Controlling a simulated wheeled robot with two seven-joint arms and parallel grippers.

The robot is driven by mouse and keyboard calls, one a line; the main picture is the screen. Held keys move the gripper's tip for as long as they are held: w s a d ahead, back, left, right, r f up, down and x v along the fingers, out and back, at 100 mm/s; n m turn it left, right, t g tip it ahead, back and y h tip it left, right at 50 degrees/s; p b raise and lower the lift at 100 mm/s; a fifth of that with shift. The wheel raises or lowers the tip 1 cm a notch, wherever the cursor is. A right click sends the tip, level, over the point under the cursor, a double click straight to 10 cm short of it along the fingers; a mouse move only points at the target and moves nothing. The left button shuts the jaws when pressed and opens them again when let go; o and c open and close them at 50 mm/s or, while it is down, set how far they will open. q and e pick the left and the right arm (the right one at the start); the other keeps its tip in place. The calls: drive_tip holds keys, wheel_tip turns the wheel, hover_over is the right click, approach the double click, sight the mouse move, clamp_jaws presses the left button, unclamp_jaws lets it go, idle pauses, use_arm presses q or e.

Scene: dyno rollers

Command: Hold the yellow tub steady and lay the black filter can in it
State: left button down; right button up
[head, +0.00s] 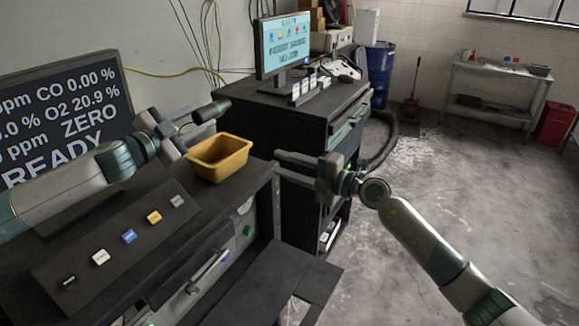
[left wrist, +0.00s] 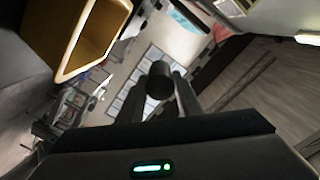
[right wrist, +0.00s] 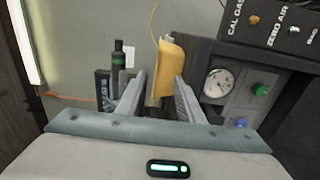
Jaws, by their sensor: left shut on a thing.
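The yellow tub (head: 220,160) stands open and upright on the dark bench top near its right edge. It also shows at the upper left of the left wrist view (left wrist: 75,35) and beyond the fingers in the right wrist view (right wrist: 170,70). My left gripper (head: 193,124) is shut on the black filter can (head: 208,112), above and behind the tub's left side. The can (left wrist: 160,80) shows end-on between the fingers in the left wrist view. My right gripper (head: 281,162) is open and empty, right of the tub, its fingers pointing at it with a gap between.
A sloped panel with several coloured buttons (head: 129,237) lies in front of the tub. A large display (head: 60,115) stands at the left. A second cabinet with a monitor (head: 285,45) stands behind the bench. The floor (head: 440,200) at the right is mostly clear.

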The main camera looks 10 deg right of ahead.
sight(243, 151)
drive_tip(key=x, duration=1.1)
clamp_jaws()
drive_tip(key=shift+f, duration=0.1)
use_arm(q)
drive_tip(key=shift+r, duration=0.2)
use_arm(e)
drive_tip(key=shift+f, duration=0.1)
